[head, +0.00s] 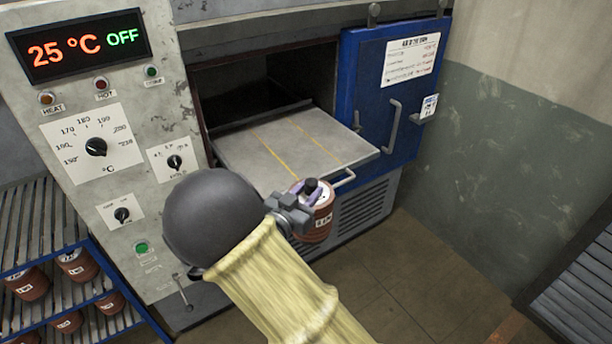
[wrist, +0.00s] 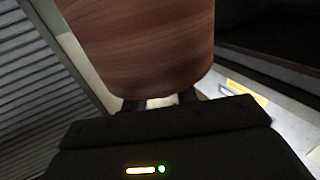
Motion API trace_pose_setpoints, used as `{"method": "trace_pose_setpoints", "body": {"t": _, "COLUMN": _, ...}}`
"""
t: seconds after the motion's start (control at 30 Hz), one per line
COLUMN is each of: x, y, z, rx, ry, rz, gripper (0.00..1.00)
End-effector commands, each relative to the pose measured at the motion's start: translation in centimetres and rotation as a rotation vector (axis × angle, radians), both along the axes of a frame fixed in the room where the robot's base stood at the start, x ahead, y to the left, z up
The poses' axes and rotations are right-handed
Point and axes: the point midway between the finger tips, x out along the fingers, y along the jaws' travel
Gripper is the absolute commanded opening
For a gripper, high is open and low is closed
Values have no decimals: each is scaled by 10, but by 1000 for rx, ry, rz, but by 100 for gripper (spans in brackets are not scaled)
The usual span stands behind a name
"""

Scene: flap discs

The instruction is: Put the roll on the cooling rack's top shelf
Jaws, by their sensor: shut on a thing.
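The roll (head: 321,224) is a reddish-brown cylinder with a pale top and a white label. My gripper (head: 300,205) is shut on it and holds it up in front of the oven's pulled-out tray. In the wrist view the roll (wrist: 140,45) fills the upper middle, above the dark gripper body (wrist: 165,140). The cooling rack (head: 70,315) has a blue frame and slatted shelves, and stands at the lower left in the head view. Its upper slatted shelf (head: 30,215) looks bare where it shows. Several similar rolls (head: 77,265) sit on lower shelves.
The oven tray (head: 285,145) is out and bare, with yellow lines. The blue oven door (head: 390,110) stands open to the right. The control panel (head: 100,160) reads 25 °C OFF and stands between tray and rack. A dark slatted thing (head: 580,285) is at the lower right.

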Motion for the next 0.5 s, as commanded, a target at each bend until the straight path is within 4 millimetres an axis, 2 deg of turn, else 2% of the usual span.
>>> {"method": "trace_pose_setpoints", "body": {"t": 0.2, "x": -3, "y": -15, "z": -54, "rx": -11, "ry": -4, "rz": 8, "gripper": 0}}
{"method": "trace_pose_setpoints", "body": {"t": 0.5, "x": -13, "y": -44, "z": -124, "rx": -11, "ry": -4, "rz": 23, "gripper": 0}}
